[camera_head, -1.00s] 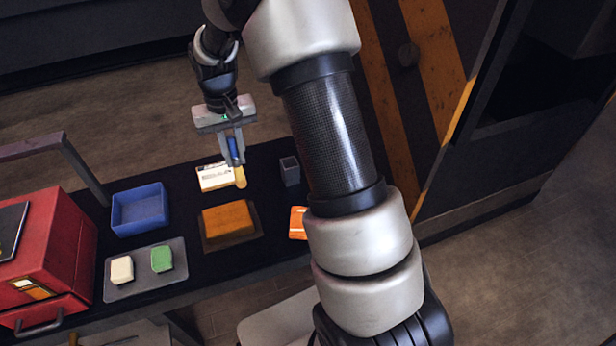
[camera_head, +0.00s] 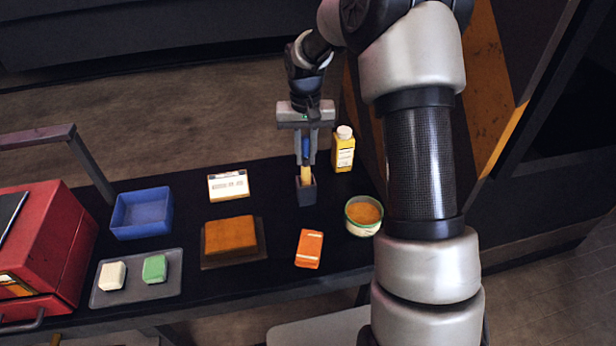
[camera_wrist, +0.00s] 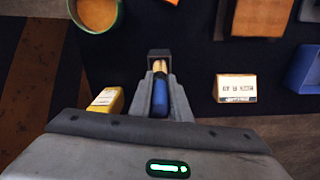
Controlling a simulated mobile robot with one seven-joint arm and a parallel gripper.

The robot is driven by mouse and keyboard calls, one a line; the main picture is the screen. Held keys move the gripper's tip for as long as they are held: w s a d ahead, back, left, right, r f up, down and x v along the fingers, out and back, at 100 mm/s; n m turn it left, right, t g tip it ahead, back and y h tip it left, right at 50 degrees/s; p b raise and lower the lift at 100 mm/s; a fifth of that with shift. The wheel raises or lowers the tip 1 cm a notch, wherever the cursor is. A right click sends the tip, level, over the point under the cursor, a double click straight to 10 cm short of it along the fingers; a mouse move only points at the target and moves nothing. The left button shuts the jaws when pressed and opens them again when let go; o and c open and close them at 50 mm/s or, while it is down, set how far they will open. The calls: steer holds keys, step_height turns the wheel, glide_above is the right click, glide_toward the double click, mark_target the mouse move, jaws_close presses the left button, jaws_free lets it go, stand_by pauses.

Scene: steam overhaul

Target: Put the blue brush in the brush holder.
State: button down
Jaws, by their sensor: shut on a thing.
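My gripper (camera_head: 306,160) is shut on the blue brush (camera_head: 306,149), which hangs upright with its yellowish end down. The brush holder (camera_head: 306,193) is a small dark grey square cup on the black table, directly below the gripper. The brush's lower end overlaps the holder's mouth; how deep it reaches inside I cannot tell. In the wrist view the blue handle (camera_wrist: 160,98) sits between the fingers, and its pale end lines up with the holder (camera_wrist: 159,55).
A yellow bottle (camera_head: 343,150) stands close right of the gripper, with a round tub (camera_head: 350,226) in front of it. An orange packet (camera_head: 309,248), brown block (camera_head: 229,236), white-yellow box (camera_head: 228,186) and blue bin (camera_head: 118,219) lie around.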

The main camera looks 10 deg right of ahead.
mark_target(306, 170)
steer(key=shift+f+b, duration=0.6)
steer(key=shift+f, duration=2.2)
steer(key=shift+f, duration=0.15)
steer(key=c, duration=1.7)
jaws_free()
steer(key=shift+o, duration=0.2)
